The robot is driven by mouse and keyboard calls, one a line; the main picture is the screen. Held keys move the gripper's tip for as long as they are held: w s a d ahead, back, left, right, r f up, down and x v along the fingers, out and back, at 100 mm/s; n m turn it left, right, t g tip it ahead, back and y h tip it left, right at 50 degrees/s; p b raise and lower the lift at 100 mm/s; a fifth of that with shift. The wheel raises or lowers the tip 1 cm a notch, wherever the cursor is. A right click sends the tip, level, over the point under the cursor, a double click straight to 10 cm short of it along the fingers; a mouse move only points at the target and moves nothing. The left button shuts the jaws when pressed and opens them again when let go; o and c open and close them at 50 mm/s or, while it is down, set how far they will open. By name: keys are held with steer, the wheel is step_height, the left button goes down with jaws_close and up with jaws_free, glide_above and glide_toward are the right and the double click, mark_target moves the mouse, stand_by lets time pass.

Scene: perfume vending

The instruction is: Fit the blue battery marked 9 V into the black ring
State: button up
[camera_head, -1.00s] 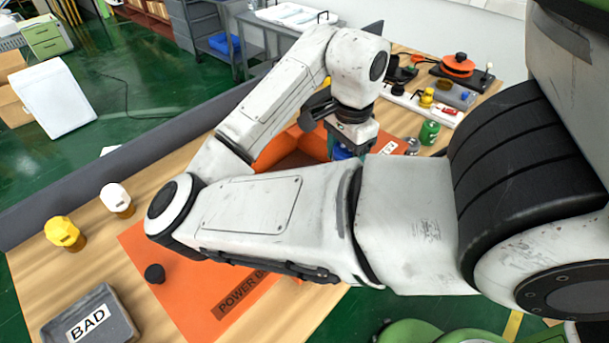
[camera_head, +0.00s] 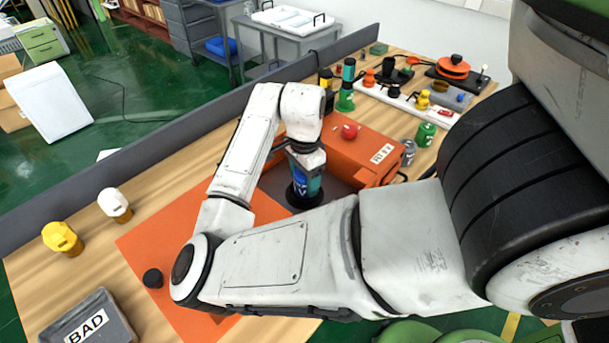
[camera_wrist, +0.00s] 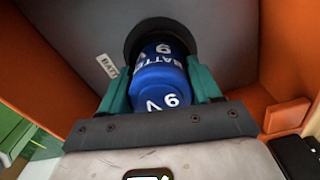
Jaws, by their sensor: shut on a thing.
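The blue battery (camera_wrist: 160,85), with a white 9 and V, is between the teal fingers of my gripper (camera_wrist: 162,92) in the wrist view. In the head view the battery (camera_head: 299,175) hangs roughly upright below my wrist. The black ring (camera_wrist: 160,32) shows around the battery's far end in the wrist view and at its foot (camera_head: 303,200) in the head view. The battery's lower end is hidden, so I cannot tell how deep it sits in the ring or whether it is only above it. My gripper (camera_head: 308,172) is shut on the battery.
The ring is on the grey floor of an orange box (camera_head: 352,153) with a red button (camera_head: 349,131). Orange walls stand close on both sides in the wrist view. Green (camera_head: 426,134) and grey (camera_head: 408,151) cans are at right. A BAD tray (camera_head: 120,325) is front left.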

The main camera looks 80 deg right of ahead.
steer(key=shift+f, duration=0.45)
steer(key=o, duration=1.4)
steer(key=shift+o, duration=0.2)
steer(key=shift+r, duration=0.1)
step_height(320, 180, up, 13)
steer(key=shift+f, duration=0.2)
